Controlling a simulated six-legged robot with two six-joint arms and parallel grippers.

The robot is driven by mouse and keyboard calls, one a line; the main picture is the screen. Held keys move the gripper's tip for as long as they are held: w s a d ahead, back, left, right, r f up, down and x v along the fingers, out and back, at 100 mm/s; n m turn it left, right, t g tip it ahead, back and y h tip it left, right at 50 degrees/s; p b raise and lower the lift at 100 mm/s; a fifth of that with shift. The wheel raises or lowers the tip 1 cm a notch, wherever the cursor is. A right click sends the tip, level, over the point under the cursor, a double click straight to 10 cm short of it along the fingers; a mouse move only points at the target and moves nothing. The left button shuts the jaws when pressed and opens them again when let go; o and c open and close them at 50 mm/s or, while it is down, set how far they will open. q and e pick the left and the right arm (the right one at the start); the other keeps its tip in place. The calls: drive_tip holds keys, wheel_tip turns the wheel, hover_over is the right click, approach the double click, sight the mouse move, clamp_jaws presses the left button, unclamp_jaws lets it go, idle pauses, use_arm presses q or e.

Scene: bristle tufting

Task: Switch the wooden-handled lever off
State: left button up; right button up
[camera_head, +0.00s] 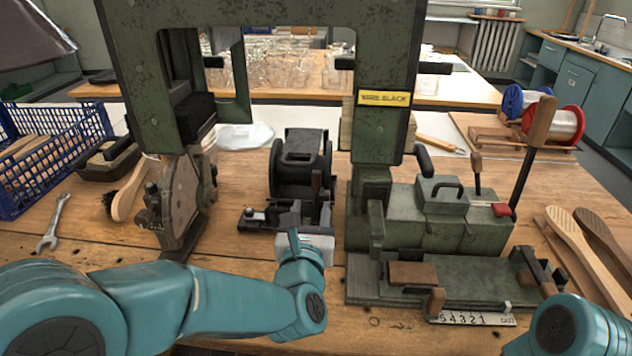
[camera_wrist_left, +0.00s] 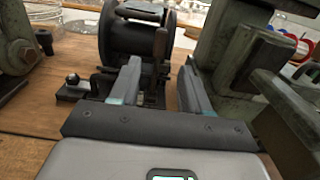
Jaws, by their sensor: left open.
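The wooden-handled lever (camera_head: 538,122) stands on the right side of the green machine, a dark rod with a brown wooden grip at its top. It leans a little to the right, and a red piece (camera_head: 502,210) sits near its foot. My left gripper (camera_wrist_left: 160,84) is open and empty in the left wrist view. It points at the dark spool unit (camera_wrist_left: 125,45), well left of the lever. In the head view, my left gripper (camera_head: 300,228) is partly hidden by its own wrist. My right arm shows at the lower right, but its gripper is out of view.
The green machine frame (camera_head: 385,130) rises in the middle. A shorter wooden-knobbed lever (camera_head: 477,168) stands left of the tall one. Wooden brush blanks (camera_head: 580,240) lie at the right, red and blue spools (camera_head: 545,118) behind. A blue crate (camera_head: 50,150) and wrench (camera_head: 52,222) are at left.

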sight(316, 183)
use_arm(q)
drive_tip(key=w+p, duration=0.1)
drive_tip(key=w, duration=0.8)
drive_tip(key=shift+w, duration=0.2)
drive_tip(key=shift+s, duration=0.1)
drive_tip(key=shift+c, duration=0.3)
clamp_jaws()
